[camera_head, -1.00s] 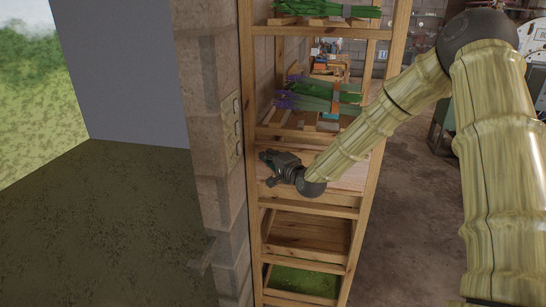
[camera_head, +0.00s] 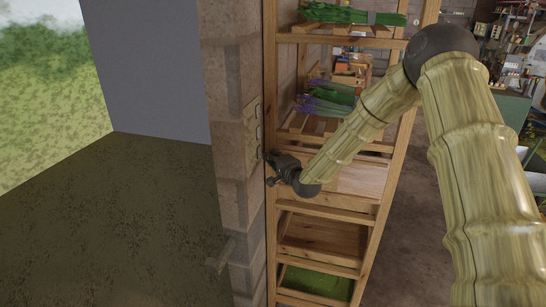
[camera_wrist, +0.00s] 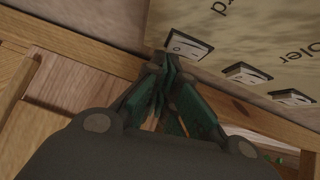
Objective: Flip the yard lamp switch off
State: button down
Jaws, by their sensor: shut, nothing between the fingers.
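A pale switch plate (camera_head: 254,126) is on the end of the brick wall, left of the wooden rack. In the wrist view the plate (camera_wrist: 250,40) carries three rocker switches in a row. The left switch (camera_wrist: 188,45) is nearest a label ending in "rd"; the middle switch (camera_wrist: 247,74) and the right switch (camera_wrist: 293,97) lie beyond it. A label by the right one ends in "oler". My gripper (camera_wrist: 166,64) is shut and empty, its tips close beside the left switch; I cannot tell if they touch. The rocker positions are unclear.
The wooden rack (camera_head: 270,90) stands right beside the wall, behind my gripper, with herb bundles (camera_head: 330,98) on its shelves. A small ledge (camera_head: 220,254) juts from the wall lower down. Open floor (camera_head: 110,220) lies to the left.

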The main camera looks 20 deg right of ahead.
jog(key=shift+w+a+f+b, duration=0.2)
jog(key=shift+b, duration=0.7)
jog(key=shift+s, duration=0.1)
jog(key=s+d+f+b, duration=0.1)
jog(key=s+d+b, duration=0.4)
jog(key=s, duration=0.6)
jog(key=shift+s+f, duration=0.2)
jog(key=shift+s, duration=0.15)
jog(key=shift+d, duration=0.15)
